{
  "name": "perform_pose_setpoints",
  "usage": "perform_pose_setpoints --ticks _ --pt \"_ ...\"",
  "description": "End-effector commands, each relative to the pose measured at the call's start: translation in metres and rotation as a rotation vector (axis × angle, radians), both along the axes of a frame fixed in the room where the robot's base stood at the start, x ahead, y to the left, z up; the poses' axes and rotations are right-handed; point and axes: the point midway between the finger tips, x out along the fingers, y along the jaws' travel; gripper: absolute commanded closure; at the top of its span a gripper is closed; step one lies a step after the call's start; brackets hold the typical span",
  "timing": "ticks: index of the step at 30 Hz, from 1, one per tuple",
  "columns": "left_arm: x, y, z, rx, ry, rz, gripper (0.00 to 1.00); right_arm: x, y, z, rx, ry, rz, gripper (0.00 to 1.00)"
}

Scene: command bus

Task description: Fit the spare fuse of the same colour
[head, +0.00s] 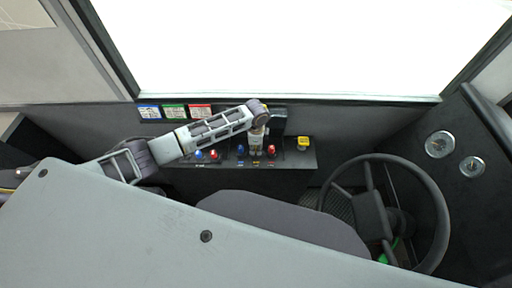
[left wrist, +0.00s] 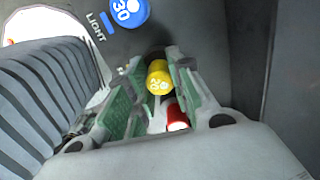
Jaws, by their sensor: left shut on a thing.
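My left gripper (head: 257,145) reaches down to the dash shelf, between a blue fuse (head: 240,150) and a red fuse (head: 271,150). In the left wrist view its green-padded fingers (left wrist: 153,82) are shut on a yellow fuse (left wrist: 159,77) marked 20. The red fuse shows beside it (left wrist: 177,117), and the blue fuse marked 30 (left wrist: 128,10) is by the word LIGHT. Whether the yellow fuse sits in a socket cannot be told. Another blue fuse (head: 198,154) and red fuse (head: 213,154) stand at the shelf's left. My right gripper is not in view.
A yellow object (head: 303,143) stands at the right of the shelf (head: 312,163). Blue, green and red labels (head: 174,112) are on the panel above. The steering wheel (head: 440,220) is to the right, and a dark seat (head: 285,222) is in front.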

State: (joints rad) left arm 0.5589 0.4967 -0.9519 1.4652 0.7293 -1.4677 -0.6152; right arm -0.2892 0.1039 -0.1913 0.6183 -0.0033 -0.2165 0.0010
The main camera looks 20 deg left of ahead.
Motion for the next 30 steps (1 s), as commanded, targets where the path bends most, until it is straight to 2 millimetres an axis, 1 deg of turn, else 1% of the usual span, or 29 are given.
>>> perform_pose_setpoints --ticks 2,3,8,15,18,22,26,30 --pt "-0.001 0.000 -0.002 0.001 0.002 0.000 0.91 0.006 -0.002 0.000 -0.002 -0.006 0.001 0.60" --pt "-0.001 0.000 -0.002 0.001 0.002 0.000 0.74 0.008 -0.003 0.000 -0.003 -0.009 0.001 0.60" --pt "-0.001 0.000 -0.002 0.001 0.002 0.000 0.54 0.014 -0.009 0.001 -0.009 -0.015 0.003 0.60" --pt "-0.001 0.000 -0.001 0.001 0.001 0.000 0.53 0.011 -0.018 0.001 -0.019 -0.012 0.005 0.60" --pt "-0.001 0.000 -0.001 0.001 0.001 0.000 0.53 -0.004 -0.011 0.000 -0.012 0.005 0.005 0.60" --pt "0.000 0.000 0.003 0.001 0.001 0.000 0.53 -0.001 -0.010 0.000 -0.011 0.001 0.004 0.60" --pt "0.000 0.001 0.011 0.000 0.000 0.000 0.53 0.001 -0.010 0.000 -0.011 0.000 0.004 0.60" --pt "0.000 0.000 0.026 0.000 0.000 -0.001 0.53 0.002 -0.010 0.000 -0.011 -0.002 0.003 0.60"
